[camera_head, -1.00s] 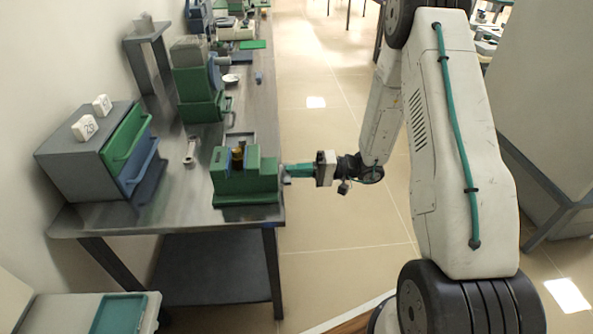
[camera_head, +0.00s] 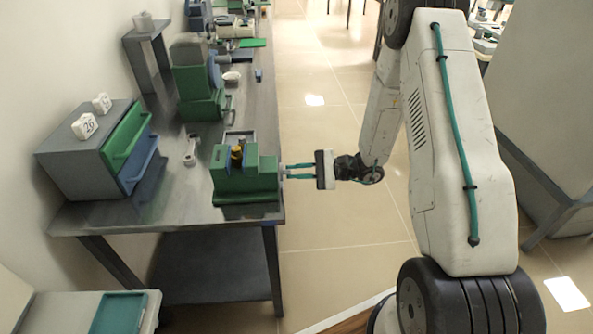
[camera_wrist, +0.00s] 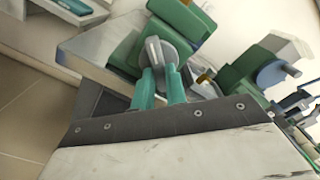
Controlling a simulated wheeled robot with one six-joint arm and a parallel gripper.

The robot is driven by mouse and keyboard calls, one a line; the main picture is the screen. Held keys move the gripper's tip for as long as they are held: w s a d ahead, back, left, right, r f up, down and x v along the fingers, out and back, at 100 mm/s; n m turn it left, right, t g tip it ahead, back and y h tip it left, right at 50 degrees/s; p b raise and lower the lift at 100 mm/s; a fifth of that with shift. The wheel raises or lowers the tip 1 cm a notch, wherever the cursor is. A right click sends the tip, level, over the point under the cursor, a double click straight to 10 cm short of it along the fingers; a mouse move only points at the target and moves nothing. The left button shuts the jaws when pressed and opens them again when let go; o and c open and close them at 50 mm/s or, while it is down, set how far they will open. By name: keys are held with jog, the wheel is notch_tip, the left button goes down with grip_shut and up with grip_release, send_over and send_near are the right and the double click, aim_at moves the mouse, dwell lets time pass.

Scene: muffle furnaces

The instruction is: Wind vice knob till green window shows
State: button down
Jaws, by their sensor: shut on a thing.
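The green vice (camera_head: 245,183) stands at the near right corner of the metal bench, with a dark and brass-coloured cylinder (camera_head: 237,157) upright in it. Its grey round knob with a raised bar shows in the wrist view (camera_wrist: 158,52), on the vice's right side in the head view. My gripper (camera_head: 287,171) reaches it from the right. Its two teal fingers (camera_wrist: 159,80) are shut on the knob's bar, one on each side. The fingers hide part of the knob. I cannot make out a green indicator window against the green body.
A grey drawer cabinet (camera_head: 85,155) with green and blue drawers stands at the left. A wrench-like tool (camera_head: 191,150) lies behind the vice. Another green device (camera_head: 198,85) stands farther back.

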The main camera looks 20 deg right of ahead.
jog(key=shift+s+a+m, duration=0.1)
jog(key=shift+s+m, duration=0.05)
jog(key=shift+m, duration=2.8)
jog(key=shift+s+m, duration=0.2)
jog(key=shift+m, duration=2.8)
jog(key=shift+s+a+m, duration=0.1)
jog(key=shift+s+m, duration=0.05)
jog(key=shift+m, duration=2.8)
jog(key=c, duration=1.4)
grip_release()
jog(key=shift+c, duration=0.2)
jog(key=shift+d, duration=0.15)
jog(key=v, duration=0.7)
jog(key=shift+s+d, duration=0.15)
jog(key=shift+d, duration=0.1)
